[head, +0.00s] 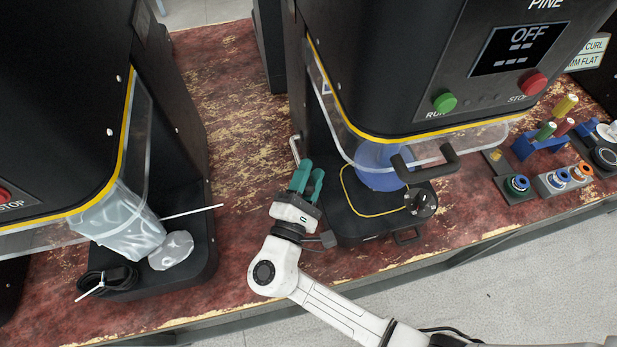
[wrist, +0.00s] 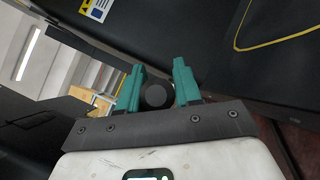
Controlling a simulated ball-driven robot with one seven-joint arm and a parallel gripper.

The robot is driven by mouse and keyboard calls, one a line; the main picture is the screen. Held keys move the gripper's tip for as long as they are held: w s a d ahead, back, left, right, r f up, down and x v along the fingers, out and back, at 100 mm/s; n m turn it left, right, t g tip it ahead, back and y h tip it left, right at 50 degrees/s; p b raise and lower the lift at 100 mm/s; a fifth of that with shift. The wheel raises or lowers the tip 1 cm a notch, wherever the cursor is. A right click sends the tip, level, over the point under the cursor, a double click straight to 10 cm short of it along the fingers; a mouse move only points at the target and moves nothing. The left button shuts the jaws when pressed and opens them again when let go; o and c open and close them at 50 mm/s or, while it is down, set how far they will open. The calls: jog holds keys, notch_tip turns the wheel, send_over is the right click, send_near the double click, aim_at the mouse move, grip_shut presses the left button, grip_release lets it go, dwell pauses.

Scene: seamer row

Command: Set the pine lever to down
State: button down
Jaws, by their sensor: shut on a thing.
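The PINE machine (head: 400,70) stands at upper middle in the head view; its display (head: 520,48) reads OFF. A thin pale rod (head: 294,146), which looks like the pine lever's arm, shows at the machine's left side just beyond my fingertips. My gripper (head: 306,175) has teal fingers and is at the left of the machine's black base. In the wrist view, a round black knob (wrist: 155,96) sits between the two fingers, and my gripper is shut on it. The knob hides the rod behind it, and I cannot tell the lever's exact angle.
Another black machine (head: 60,100) with a wrapped bundle (head: 125,225) stands left. The worn red bench (head: 235,100) is bare between them.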

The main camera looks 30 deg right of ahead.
jog(key=shift+s+f, duration=0.1)
jog(key=shift+f, duration=0.1)
jog(key=c, duration=0.8)
grip_release()
jog(key=shift+c, duration=0.2)
jog(key=b+v, duration=0.2)
jog(key=v, duration=0.9)
jog(key=shift+b, duration=0.3)
jog(key=shift+f, duration=0.1)
